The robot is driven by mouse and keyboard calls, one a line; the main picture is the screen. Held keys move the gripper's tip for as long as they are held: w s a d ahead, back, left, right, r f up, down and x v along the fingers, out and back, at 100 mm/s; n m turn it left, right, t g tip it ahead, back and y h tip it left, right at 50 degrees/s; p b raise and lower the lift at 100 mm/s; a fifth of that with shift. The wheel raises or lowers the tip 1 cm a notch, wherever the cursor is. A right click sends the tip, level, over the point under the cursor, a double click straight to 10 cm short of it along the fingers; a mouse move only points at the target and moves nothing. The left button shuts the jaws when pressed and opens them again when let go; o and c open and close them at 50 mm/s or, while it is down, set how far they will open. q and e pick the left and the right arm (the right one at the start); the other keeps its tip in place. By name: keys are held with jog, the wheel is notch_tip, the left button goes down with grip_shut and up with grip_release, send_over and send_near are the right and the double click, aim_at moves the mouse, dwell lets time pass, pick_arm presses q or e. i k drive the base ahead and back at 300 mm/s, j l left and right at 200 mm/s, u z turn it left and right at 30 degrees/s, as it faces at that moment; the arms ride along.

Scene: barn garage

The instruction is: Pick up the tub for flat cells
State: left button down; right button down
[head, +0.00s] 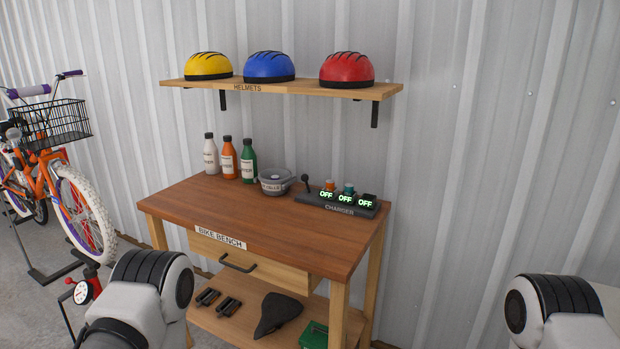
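Parts of my two arms show at the lower left and lower right. Neither gripper is in the picture, and nothing of mine touches the tub.
White, orange and green bottles (229,158) stand left of the tub. The charger (340,201), with a small lever and "OFF" displays, sits right of it. A helmet shelf (290,88) hangs above. A bicycle (75,200) stands left. The bench front is clear.

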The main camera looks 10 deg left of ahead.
aim_at(270, 187)
jog(key=i+j+z, duration=0.1)
jog(key=i+z, duration=0.3)
jog(key=i, duration=0.6)
